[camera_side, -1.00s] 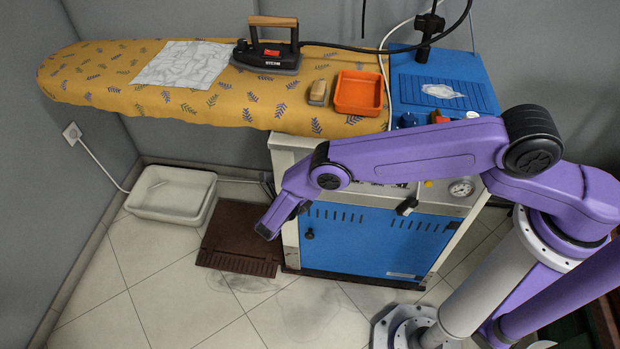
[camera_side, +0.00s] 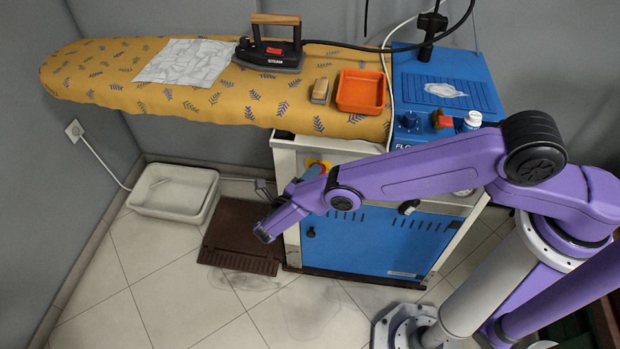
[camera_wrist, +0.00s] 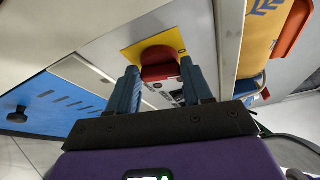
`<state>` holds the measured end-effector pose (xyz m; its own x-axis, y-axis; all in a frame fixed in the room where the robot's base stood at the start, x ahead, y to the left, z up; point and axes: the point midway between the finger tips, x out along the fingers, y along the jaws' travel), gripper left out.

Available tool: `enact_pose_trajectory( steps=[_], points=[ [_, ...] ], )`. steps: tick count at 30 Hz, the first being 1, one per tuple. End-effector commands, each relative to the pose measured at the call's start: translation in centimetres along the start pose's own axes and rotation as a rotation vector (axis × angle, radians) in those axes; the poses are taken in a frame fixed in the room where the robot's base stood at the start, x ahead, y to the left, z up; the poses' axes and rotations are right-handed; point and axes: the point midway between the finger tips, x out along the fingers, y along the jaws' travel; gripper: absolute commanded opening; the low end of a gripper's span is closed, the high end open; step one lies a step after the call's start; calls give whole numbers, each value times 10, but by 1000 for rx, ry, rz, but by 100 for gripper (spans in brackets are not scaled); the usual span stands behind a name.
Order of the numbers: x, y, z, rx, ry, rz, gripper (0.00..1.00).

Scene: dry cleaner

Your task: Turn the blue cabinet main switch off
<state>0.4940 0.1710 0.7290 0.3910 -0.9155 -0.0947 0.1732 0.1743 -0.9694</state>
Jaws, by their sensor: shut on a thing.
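The main switch is a red knob (camera_wrist: 160,64) on a yellow plate (camera_wrist: 134,51), on the pale upper front panel of the blue cabinet (camera_side: 375,243). In the side view the yellow plate (camera_side: 326,164) shows just above my gripper (camera_side: 313,171), with the knob mostly hidden. In the wrist view my gripper (camera_wrist: 161,77) has a blue-grey finger on each side of the knob, and is shut on it. The knob's exact angle and its markings cannot be made out.
An ironing board (camera_side: 215,105) with an iron (camera_side: 270,55), an orange tray (camera_side: 361,92) and a brush (camera_side: 320,91) lies above. A white basin (camera_side: 172,212) and brown mat (camera_side: 238,262) are on the floor.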

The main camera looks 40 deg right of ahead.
Motion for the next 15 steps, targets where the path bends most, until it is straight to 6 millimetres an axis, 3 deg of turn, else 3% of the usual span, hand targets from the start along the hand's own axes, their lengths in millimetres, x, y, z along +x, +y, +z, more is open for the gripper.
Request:
enact_pose_trajectory(
  steps=[5, 6, 8, 15],
  points=[
    [0, 0, 0, 0, 0, -2, 20],
    [0, 0, 0, 0, 0, -2, 56],
    [0, 0, 0, 0, 0, -2, 76],
    [0, 0, 0, 1, 0, -1, 76]
  ],
)
